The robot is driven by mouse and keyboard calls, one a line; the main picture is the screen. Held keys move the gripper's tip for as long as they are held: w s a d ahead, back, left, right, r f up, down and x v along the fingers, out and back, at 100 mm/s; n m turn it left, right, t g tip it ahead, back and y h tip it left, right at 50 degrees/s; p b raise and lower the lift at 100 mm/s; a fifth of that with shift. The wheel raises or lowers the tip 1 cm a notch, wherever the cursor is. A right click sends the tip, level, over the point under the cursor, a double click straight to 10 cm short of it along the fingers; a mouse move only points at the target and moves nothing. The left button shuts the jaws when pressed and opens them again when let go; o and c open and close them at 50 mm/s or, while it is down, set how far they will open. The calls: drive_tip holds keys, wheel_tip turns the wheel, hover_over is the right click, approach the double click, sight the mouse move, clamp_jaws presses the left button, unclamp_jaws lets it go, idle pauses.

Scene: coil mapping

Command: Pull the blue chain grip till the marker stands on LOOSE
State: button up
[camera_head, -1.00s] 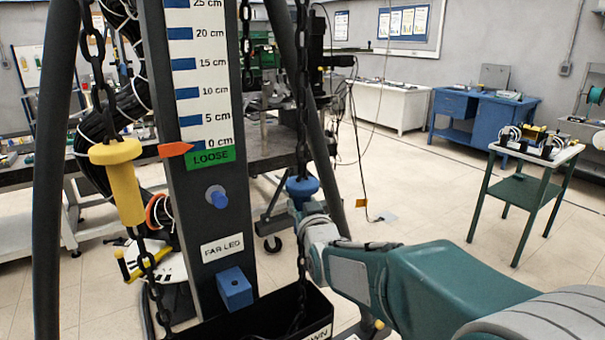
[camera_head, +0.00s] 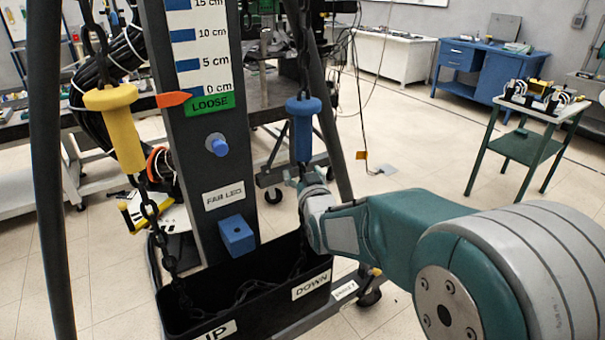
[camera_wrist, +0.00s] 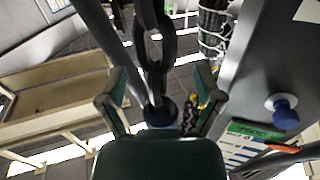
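The blue chain grip (camera_head: 303,135) hangs on the right chain in the head view. My gripper (camera_head: 306,182) is just below it at its lower end, and the grip's whole body shows above the fingers. In the wrist view the fingers (camera_wrist: 163,98) are spread apart, with the top of the blue grip (camera_wrist: 160,114) showing between them; contact cannot be told. The orange marker (camera_head: 174,99) points at the top edge of the green LOOSE label (camera_head: 210,104), just below the 0 cm line of the scale (camera_head: 200,50).
A yellow chain grip (camera_head: 118,125) hangs on the left chain. A blue knob (camera_head: 217,145) and a blue block (camera_head: 236,235) stick out from the post. A black chain bin (camera_head: 262,312) sits below. Dark frame legs stand either side.

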drive_tip(key=v, duration=1.2)
idle(0.3)
drive_tip(key=s+d+f+m+g+h, duration=0.1)
drive_tip(key=s+d+g+h, duration=0.1)
drive_tip(key=s+d+g, duration=0.4)
drive_tip(key=s+d+f+m+g+h, duration=0.2)
drive_tip(key=s+d+g, duration=0.3)
drive_tip(key=s, duration=1.1)
drive_tip(key=d+h, duration=0.1)
drive_tip(key=d, duration=0.2)
drive_tip(key=shift+s+g, duration=0.4)
